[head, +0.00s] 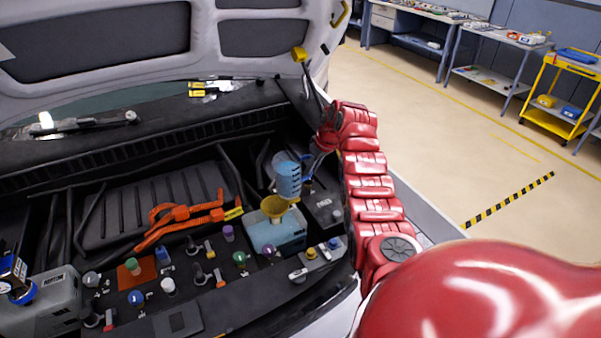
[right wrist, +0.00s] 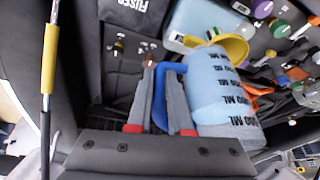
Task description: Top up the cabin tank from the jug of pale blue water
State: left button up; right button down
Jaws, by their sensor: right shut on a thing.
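The jug (head: 288,180) is a clear blue measuring jug with dark marks, held just above and behind a yellow funnel (head: 273,206). It leans slightly in the head view. The funnel stands in the pale blue tank (head: 280,236). My right gripper (head: 312,166) is shut on the jug's blue handle. In the right wrist view the handle (right wrist: 166,88) lies between the fingers of the gripper (right wrist: 160,100), and the jug (right wrist: 228,95) has its mouth end close to the funnel (right wrist: 232,47). I cannot tell whether water is flowing. My left gripper is out of view.
The raised hood (head: 270,55) hangs over the engine bay. A prop rod (head: 312,85) rises behind my right arm.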

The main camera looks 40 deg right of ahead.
jog(key=h, duration=0.1)
jog(key=r+h, duration=0.1)
jog(key=h, duration=0.1)
jog(key=d+r+n+g+h, duration=0.1)
jog(key=h, duration=0.1)
jog(key=shift+s+r, duration=0.1)
jog(key=shift+r, duration=0.15)
jog(key=shift+d+r, duration=0.1)
jog(key=shift+s+r+h+b, duration=0.1)
jog(key=shift+r+h+b, duration=0.25)
jog(key=shift+h, duration=0.15)
jog(key=shift+r+h+b, duration=0.3)
jog(key=shift+h+b, duration=0.15)
jog(key=shift+h, duration=0.05)
dwell(2.0)
